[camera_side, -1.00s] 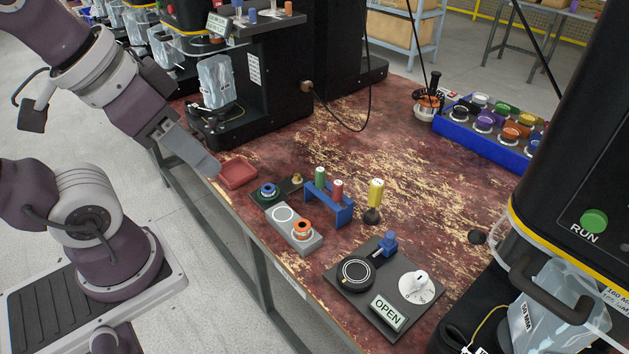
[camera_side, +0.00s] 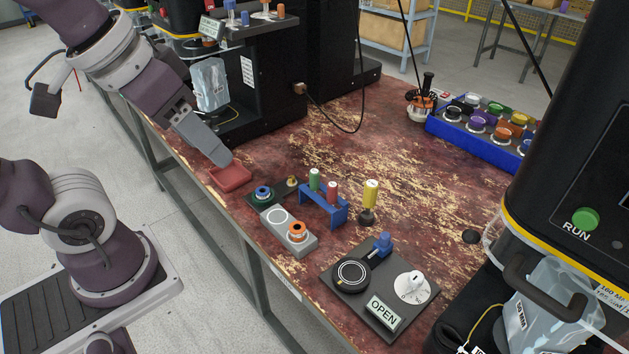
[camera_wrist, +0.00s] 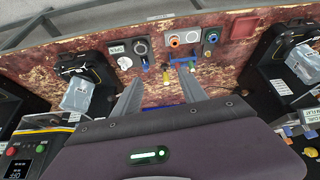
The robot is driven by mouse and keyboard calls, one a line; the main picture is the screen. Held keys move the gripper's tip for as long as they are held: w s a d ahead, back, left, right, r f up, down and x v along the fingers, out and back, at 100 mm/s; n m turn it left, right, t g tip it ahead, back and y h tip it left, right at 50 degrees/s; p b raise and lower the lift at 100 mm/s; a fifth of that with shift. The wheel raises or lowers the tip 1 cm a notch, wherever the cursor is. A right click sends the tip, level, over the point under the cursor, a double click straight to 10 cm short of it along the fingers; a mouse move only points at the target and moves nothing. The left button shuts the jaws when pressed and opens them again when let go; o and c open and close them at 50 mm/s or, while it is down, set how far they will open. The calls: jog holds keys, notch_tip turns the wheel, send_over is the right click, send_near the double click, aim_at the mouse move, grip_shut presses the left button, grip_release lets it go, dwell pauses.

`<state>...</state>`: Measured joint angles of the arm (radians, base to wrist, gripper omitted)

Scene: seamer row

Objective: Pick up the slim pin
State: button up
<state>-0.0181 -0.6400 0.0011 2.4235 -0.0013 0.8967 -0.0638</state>
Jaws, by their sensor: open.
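Several coloured pins are in view; I cannot tell for sure which one is called slim. A green pin (camera_side: 315,180) and a red pin (camera_side: 332,192) stand upright in a blue rack (camera_side: 322,210). A thicker-looking yellow pin (camera_side: 370,194) stands upright in a dark round base just right of the rack. My gripper (camera_side: 226,160) is up and left of the rack, by the far edge of a red tray (camera_side: 232,179). In the wrist view my gripper (camera_wrist: 160,92) is open and empty, its two fingers apart, with the blue rack (camera_wrist: 183,62) beyond the tips.
A grey block (camera_side: 288,236) with an orange ring lies in front of the rack. A dark plate (camera_side: 385,309) with an OPEN sign, dial and blue handle is nearer. A blue crate (camera_side: 470,143) of spools stands far right. Black machines flank the table. The table's middle is clear.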

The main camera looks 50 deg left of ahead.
jog(key=w+a+n+g, duration=0.15)
jog(key=w+n, duration=0.25)
jog(key=w, duration=0.7)
jog(key=n+g, duration=0.3)
jog(key=n, duration=0.4)
send_over(315, 171)
jog(key=s+d, duration=0.3)
notch_tip(315, 171, down, 17)
jog(key=f+n, duration=0.1)
jog(key=f, duration=0.2)
jog(key=w+a+f+n, duration=0.1)
jog(key=f, duration=0.2)
jog(key=w+a+f+n, duration=0.1)
jog(key=f, duration=0.3)
jog(key=shift+w+a+g, duration=0.25)
jog(key=shift+g, duration=0.1)
jog(key=f, duration=0.6)
jog(key=shift+w+a+f, duration=0.15)
jog(key=shift+a+f, duration=0.05)
jog(key=shift+f, duration=0.4)
grip_shut()
